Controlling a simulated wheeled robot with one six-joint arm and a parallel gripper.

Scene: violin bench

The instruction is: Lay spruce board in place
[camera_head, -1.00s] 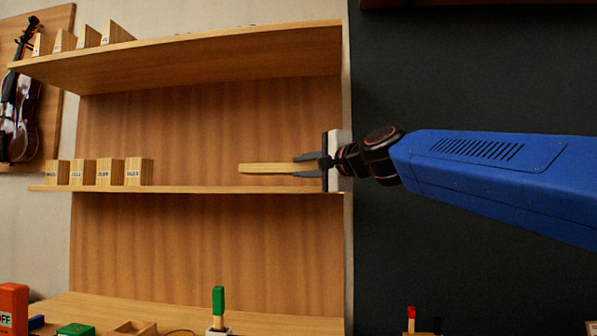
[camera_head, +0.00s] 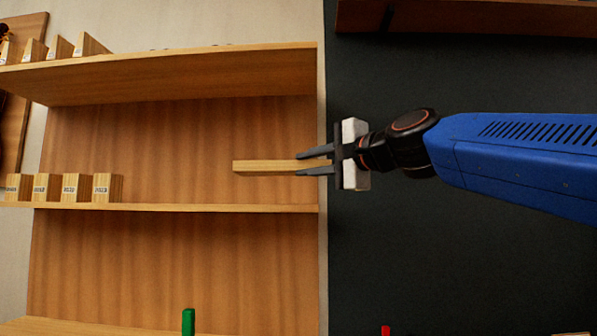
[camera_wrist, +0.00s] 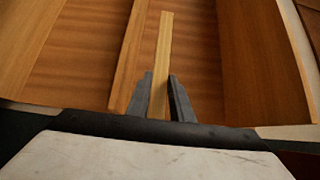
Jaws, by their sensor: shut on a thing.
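The spruce board (camera_head: 265,167) is a pale, long, narrow piece of wood in the head view. My gripper (camera_head: 315,163) is shut on its right end, with one dark finger above and one below. The board lies about level and points left into the bay above the middle shelf (camera_head: 200,207). A gap shows between the board and that shelf in the head view. In the wrist view the board (camera_wrist: 164,60) runs away from between my fingers (camera_wrist: 161,98), and its far end is free.
Several labelled wood blocks (camera_head: 71,187) stand on the middle shelf at the left. More blocks (camera_head: 62,47) stand on the upper shelf (camera_head: 170,72). A green-topped thing (camera_head: 188,321) shows below. The middle shelf's right part is bare. A dark wall (camera_head: 430,260) lies to the right.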

